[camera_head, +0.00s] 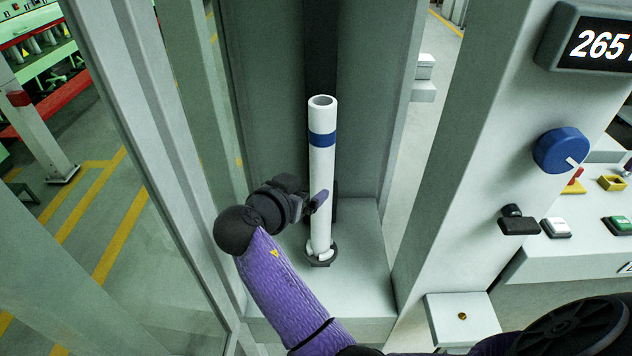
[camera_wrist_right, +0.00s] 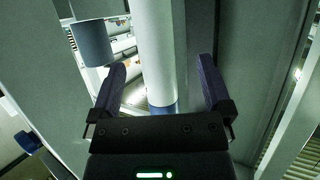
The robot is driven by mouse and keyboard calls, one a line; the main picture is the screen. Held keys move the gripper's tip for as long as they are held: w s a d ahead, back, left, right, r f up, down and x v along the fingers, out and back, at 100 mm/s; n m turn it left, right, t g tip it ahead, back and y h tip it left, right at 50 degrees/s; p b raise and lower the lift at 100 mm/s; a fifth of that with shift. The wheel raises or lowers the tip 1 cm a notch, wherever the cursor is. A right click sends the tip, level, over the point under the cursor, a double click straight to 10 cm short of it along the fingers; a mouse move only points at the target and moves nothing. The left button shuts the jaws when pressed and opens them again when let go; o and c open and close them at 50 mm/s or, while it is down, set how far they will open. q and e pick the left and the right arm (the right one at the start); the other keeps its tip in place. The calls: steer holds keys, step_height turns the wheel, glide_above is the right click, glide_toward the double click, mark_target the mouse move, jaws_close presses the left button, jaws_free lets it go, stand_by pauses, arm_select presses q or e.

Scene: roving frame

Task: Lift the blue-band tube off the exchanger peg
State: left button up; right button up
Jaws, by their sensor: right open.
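The white tube with a blue band (camera_head: 321,170) stands upright in a grey recess, its open end up and the band near its top. Its lower end sits in a dark round holder (camera_head: 320,258) with pale lugs; the peg itself is hidden. My right gripper (camera_head: 318,204) reaches in from the left at about the tube's mid-height, below the band. In the right wrist view the tube (camera_wrist_right: 160,45) runs between the two open purple fingers (camera_wrist_right: 161,72), with a visible gap on each side. My left gripper is out of view.
The pale recess floor (camera_head: 360,240) surrounds the holder. A glass panel and frame (camera_head: 130,120) stand close on the left. On the right are a post with a blue knob (camera_head: 562,151), a display (camera_head: 598,45) reading 265, and a button console (camera_head: 570,262).

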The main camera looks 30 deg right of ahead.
mark_target(316, 186)
steer(key=x, duration=0.2)
steer(key=b+x, duration=0.1)
steer(key=x, duration=0.2)
steer(key=f+x, duration=0.1)
steer(key=x, duration=0.1)
steer(key=shift+s+d, duration=0.2)
steer(key=shift+d, duration=0.15)
jaws_close()
